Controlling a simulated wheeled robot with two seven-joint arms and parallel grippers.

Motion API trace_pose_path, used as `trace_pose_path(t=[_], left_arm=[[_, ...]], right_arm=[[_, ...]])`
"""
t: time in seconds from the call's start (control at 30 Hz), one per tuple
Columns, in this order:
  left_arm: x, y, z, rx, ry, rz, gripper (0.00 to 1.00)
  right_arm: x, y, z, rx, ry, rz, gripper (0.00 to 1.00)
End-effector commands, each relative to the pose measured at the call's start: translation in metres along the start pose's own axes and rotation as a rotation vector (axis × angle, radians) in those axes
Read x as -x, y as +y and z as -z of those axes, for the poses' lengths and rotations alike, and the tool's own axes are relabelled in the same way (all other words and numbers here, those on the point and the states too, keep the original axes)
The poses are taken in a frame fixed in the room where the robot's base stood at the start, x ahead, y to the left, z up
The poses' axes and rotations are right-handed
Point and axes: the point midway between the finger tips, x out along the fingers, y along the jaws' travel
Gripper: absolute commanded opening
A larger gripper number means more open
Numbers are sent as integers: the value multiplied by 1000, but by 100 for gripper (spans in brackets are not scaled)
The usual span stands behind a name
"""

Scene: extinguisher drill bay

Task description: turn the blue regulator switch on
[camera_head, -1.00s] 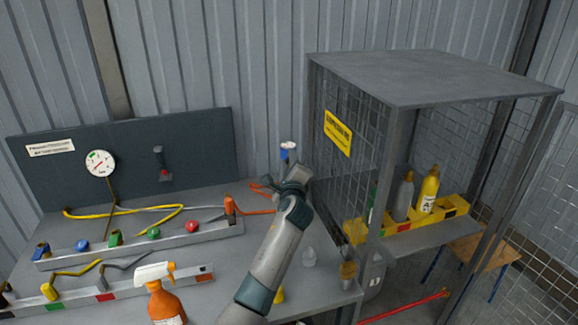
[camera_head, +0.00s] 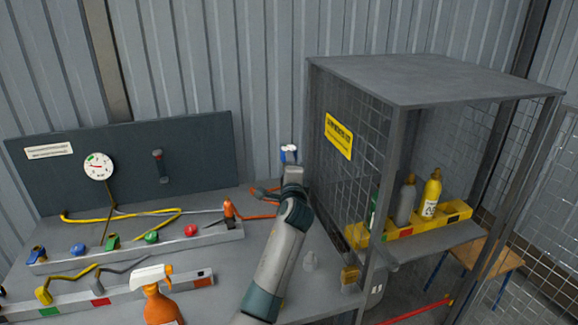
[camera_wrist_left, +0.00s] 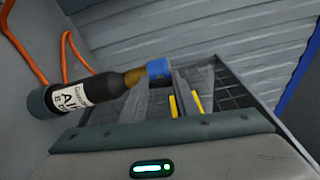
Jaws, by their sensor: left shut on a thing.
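A dark bottle (camera_wrist_left: 75,97) with a white label and a brass neck lies slanted across the left wrist view. A blue knob (camera_wrist_left: 157,69), which I take for the regulator switch, sits at the end of its neck. My left gripper (camera_wrist_left: 175,83) is shut with its fingertips at this knob; the exact contact is partly hidden. In the head view my left gripper (camera_head: 292,172) is at the back of the bench beside the cage and hides the bottle. My right gripper is not in view.
The bench (camera_head: 225,290) carries rails with coloured knobs and hoses (camera_head: 150,238), and an orange spray bottle (camera_head: 160,303) at the front. A gauge board (camera_head: 125,160) stands behind. The mesh cage (camera_head: 345,185) is close on the right, with a yellow rack (camera_head: 400,233) inside.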

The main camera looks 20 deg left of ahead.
Motion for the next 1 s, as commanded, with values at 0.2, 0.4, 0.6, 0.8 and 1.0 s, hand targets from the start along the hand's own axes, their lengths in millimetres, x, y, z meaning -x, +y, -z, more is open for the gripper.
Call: trace_pose_path(t=[0.2,0.4,0.6,0.8,1.0], left_arm=[[0,2,0,-2,0,-2,47],[0,1,0,-2,0,-1,47],[2,1,0,-2,0,0,47],[13,1,0,-2,-1,0,47],[40,3,1,-1,0,0,47]], right_arm=[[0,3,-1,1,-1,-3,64],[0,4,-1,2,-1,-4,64],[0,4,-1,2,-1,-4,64],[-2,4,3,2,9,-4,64],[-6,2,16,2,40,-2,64]])
